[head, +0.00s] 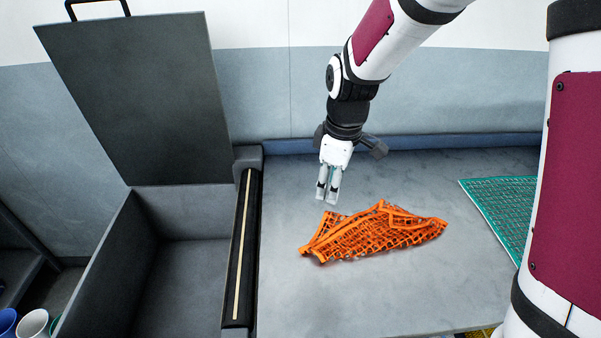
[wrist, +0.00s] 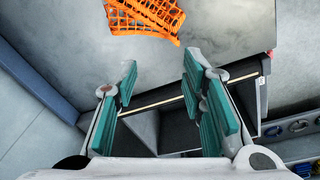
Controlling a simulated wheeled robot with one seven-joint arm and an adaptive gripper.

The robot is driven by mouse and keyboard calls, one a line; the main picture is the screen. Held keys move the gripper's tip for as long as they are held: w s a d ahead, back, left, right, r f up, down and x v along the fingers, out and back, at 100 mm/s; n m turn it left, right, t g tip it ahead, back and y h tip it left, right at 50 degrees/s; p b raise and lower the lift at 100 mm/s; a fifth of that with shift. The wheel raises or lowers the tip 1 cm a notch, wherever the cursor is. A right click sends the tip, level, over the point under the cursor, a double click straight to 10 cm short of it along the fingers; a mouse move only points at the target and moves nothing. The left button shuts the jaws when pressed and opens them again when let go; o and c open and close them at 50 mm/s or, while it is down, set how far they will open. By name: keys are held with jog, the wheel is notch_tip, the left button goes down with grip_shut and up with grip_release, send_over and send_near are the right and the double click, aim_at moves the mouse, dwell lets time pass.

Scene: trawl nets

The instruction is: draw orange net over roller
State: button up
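The orange net (head: 375,233) lies bunched in a low heap on the grey table; part of it also shows at the top of the wrist view (wrist: 143,16). The roller (head: 242,250), dark with a pale stripe along it, runs along the table's left edge beside an open bin; it also shows in the wrist view (wrist: 165,99). My gripper (head: 328,198) points down above the table, just behind the net's left end and to the right of the roller. In the wrist view its teal-padded fingers (wrist: 165,88) stand apart with nothing between them.
A dark open bin (head: 97,262) with a raised lid (head: 140,100) stands left of the roller. A green net (head: 508,207) lies at the table's right. The grey table (head: 330,305) is bare in front of the orange net. Cups (head: 33,323) stand at lower left.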

jog(key=w+a+f+n+g+p, duration=0.15)
jog(key=a+f+n, duration=0.35)
jog(key=f, duration=0.6)
jog(key=b, duration=0.2)
send_near(308, 248)
jog(key=shift+t+h, duration=0.25)
jog(key=shift+h, duration=0.05)
jog(key=shift+s+a+f, duration=0.15)
jog(key=shift+f, duration=1.15)
jog(key=shift+s+a+f, duration=0.1)
jog(key=shift+a+f, duration=0.05)
jog(key=shift+f, duration=1.2)
jog(key=shift+f, duration=0.2)
jog(key=shift+f+b, duration=0.45)
jog(key=shift+f, duration=0.05)
jog(key=shift+c, duration=0.5)
grip_shut()
notch_tip(308, 248, up, 7)
jog(key=p, duration=0.2)
